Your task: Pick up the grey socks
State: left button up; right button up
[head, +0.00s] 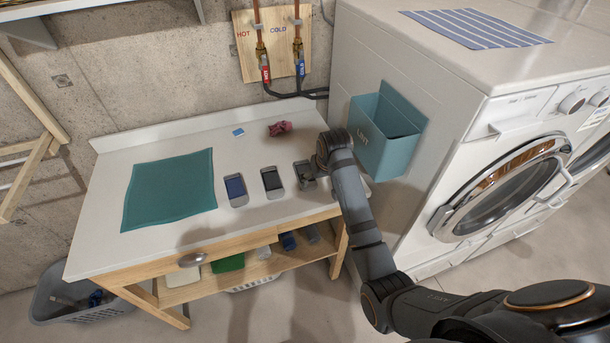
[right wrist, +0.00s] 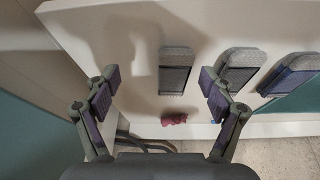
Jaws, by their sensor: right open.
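Three folded sock pairs lie in a row on the white table. The grey pair (head: 304,172) is at the right end, partly covered in the head view by my right gripper (head: 314,174). Beside it is a black pair (head: 272,183), then a blue pair (head: 236,190). In the right wrist view, the grey socks (right wrist: 175,72) lie below and between the spread fingers of my right gripper (right wrist: 160,84), apart from them. The black (right wrist: 240,68) and blue (right wrist: 290,76) pairs lie to the right. My right gripper is open and empty. My left gripper is out of view.
A teal mat (head: 170,190) covers the table's left part. A crumpled pink cloth (head: 280,128) and a small blue item (head: 238,132) lie at the back. A teal lint bin (head: 383,135) on the washer's side (head: 440,110) stands close right of my arm.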

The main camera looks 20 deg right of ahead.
send_near(309, 169)
jog(key=f, duration=0.4)
jog(key=shift+s+a+p, duration=0.15)
jog(key=shift+a+p, duration=0.25)
jog(key=shift+a+f+p, duration=0.15)
jog(key=shift+f+p, duration=0.15)
jog(key=shift+f, duration=0.1)
jog(key=x, duration=0.4)
jog(key=shift+w+a+f+p, duration=0.2)
jog(key=shift+w+p, duration=0.05)
jog(key=shift+p, duration=0.05)
jog(key=shift+s+r, duration=0.1)
jog(key=c, duration=1.2)
jog(key=shift+c, duration=0.2)
